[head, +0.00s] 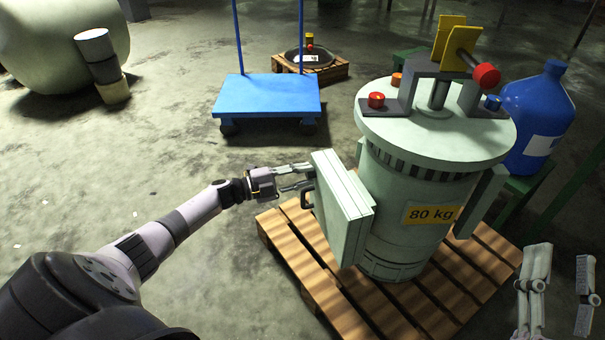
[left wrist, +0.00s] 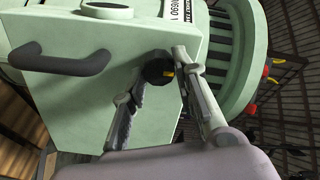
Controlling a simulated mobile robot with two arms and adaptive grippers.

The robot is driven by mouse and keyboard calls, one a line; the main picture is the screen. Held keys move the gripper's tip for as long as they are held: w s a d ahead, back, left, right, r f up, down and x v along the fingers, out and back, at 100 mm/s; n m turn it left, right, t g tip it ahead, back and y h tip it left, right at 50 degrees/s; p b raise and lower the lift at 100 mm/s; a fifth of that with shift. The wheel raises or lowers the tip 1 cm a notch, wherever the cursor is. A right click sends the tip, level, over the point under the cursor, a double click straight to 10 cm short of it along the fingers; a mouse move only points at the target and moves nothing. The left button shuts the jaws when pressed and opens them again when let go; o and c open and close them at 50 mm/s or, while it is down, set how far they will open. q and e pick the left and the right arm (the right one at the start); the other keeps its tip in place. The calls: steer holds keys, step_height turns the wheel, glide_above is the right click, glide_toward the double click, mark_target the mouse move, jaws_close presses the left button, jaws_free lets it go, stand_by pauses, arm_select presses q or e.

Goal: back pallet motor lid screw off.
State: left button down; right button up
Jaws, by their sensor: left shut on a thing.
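The pale green motor (head: 410,205) with an "80 kg" label stands upright on a wooden pallet (head: 310,262). Its box-shaped lid (head: 345,208) is on its left side and carries a dark handle (head: 307,192), seen large in the left wrist view (left wrist: 62,62). A black screw knob (left wrist: 158,70) with a small yellow mark is at the lid's edge. My left gripper (head: 308,177) is at the lid's left face, its fingers shut on the knob from both sides. The knob is hidden in the head view. My right gripper (head: 564,252) is open and empty at the bottom right.
A blue cart (head: 266,95) stands behind, with a second small pallet (head: 333,73) bearing a dark round part (head: 309,58) beyond it. A blue jug (head: 535,118) stands right of the motor. A large pale tank (head: 60,40) is back left. The floor left of the pallet is clear.

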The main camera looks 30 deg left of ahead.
steer(key=shift+w+f, duration=0.15)
steer(key=shift+f, duration=0.2)
arm_select(q)
steer(key=c, duration=1.3)
jaws_free()
steer(key=v, duration=1.2)
